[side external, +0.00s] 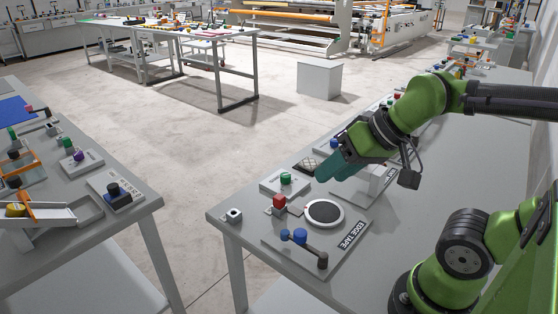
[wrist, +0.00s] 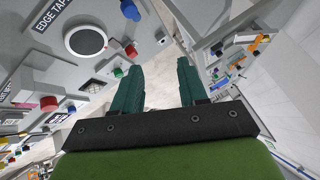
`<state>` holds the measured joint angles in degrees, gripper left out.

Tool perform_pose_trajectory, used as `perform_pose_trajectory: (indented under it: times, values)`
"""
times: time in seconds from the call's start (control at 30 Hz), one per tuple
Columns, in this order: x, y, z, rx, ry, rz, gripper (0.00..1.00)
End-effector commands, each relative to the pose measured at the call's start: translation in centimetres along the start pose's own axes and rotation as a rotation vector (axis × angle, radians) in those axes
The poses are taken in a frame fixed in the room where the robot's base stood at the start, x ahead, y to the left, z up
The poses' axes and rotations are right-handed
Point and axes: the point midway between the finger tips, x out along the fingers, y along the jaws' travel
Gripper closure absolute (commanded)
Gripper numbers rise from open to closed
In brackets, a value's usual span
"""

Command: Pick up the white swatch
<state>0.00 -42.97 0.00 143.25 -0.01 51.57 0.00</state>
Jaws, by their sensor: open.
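I cannot make out a plain white swatch for certain in either view.
The grey table (side external: 225,222) holds an edge tape plate (side external: 335,247) with a round white-rimmed disc (side external: 324,213), a red knob (side external: 279,201), a blue knob (side external: 300,236) and a green button (side external: 286,178). Another cluttered table (side external: 140,205) stands left.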

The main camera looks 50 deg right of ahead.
Motion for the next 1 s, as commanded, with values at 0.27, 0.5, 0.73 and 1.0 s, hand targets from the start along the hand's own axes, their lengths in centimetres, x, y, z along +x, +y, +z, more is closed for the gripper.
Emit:
perform_pose_trajectory:
  times: [0.27,0.5,0.73,1.0]
  values:
    - [0.0,0.0,0.0,0.000,0.000,0.000,0.22]
    - [0.0,0.0,0.0,0.000,0.000,0.000,0.06]
    - [0.7,0.9,-0.1,0.032,-0.021,0.027,0.06]
    - [4.4,6.0,-6.6,0.413,-0.097,0.152,0.06]
